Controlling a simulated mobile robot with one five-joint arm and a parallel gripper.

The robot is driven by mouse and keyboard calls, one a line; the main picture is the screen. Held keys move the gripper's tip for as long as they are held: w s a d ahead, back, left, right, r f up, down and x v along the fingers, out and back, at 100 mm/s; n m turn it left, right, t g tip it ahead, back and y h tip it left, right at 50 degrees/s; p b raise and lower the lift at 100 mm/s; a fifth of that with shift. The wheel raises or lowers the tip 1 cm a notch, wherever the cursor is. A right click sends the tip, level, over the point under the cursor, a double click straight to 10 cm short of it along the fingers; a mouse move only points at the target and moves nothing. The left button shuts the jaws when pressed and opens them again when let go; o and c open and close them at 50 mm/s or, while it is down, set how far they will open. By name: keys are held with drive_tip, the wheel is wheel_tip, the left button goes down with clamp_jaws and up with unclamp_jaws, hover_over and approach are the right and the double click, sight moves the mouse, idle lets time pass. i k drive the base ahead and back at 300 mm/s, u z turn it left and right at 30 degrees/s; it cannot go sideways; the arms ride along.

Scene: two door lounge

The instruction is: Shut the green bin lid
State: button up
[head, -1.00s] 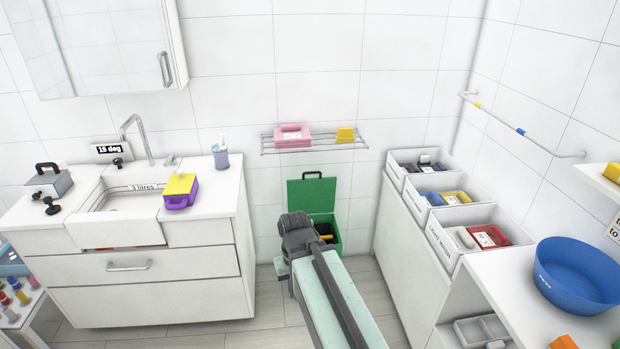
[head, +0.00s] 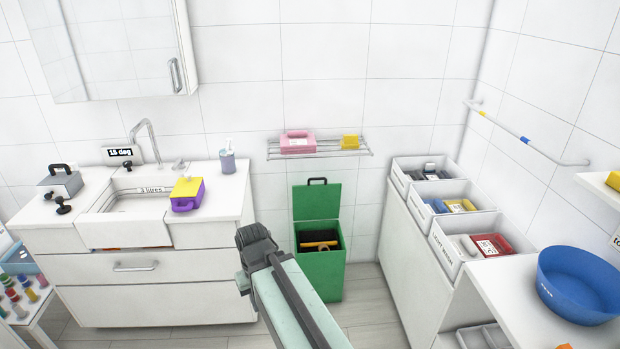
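The green bin (head: 320,273) stands on the floor against the back wall, between the sink cabinet and the right-hand counter. Its green lid (head: 317,201) is open, standing up at the back with a dark handle (head: 317,181) at its top edge. A dark thing with some yellow or orange (head: 319,244) shows inside the bin. My gripper (head: 252,238) is at the end of my arm, in front and to the left of the bin in the picture, apart from the lid. Its fingers are too hard to make out to tell their state.
A wire shelf (head: 350,153) with a pink case (head: 297,142) and a yellow block (head: 350,142) hangs above the bin. The sink cabinet (head: 150,300) is at left. Open white boxes (head: 437,243) and a blue basin (head: 585,285) stand on the right counter.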

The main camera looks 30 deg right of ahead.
sight(320, 200)
drive_tip(key=u, duration=0.05)
drive_tip(key=i, duration=1)
drive_tip(key=z, duration=0.05)
